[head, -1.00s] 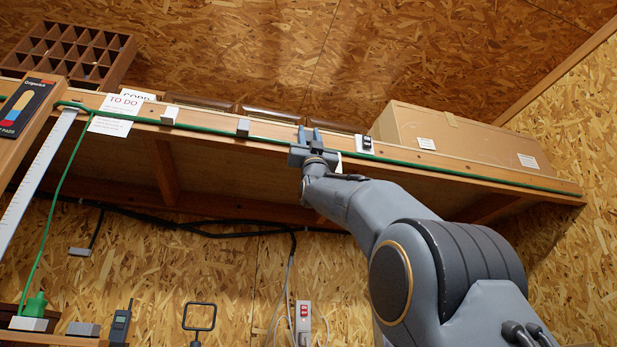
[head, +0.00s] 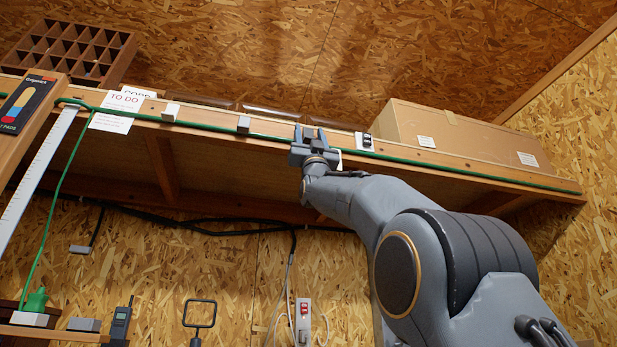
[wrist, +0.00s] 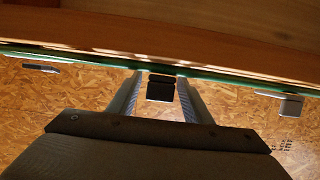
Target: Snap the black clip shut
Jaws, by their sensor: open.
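In the wrist view the black clip (wrist: 161,88) sits at the green cord (wrist: 120,62) along the shelf edge. It shows as a small dark block between my two finger tips, with a gap on each side. Whether its jaw is open is too small to tell. My gripper (wrist: 160,92) is open and empty, and it also shows in the head view (head: 311,134) in front of the shelf edge. There it covers part of the edge. A black piece on a white plate (head: 364,141) shows right of it; I cannot tell whether that is the same clip.
A cardboard box (head: 450,130) stands on the shelf (head: 480,172) at right. A grey block (head: 243,124) and a white block (head: 170,112) sit on the edge at left. In the wrist view a grey block (wrist: 290,106) hangs at right. Black cable runs below the shelf.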

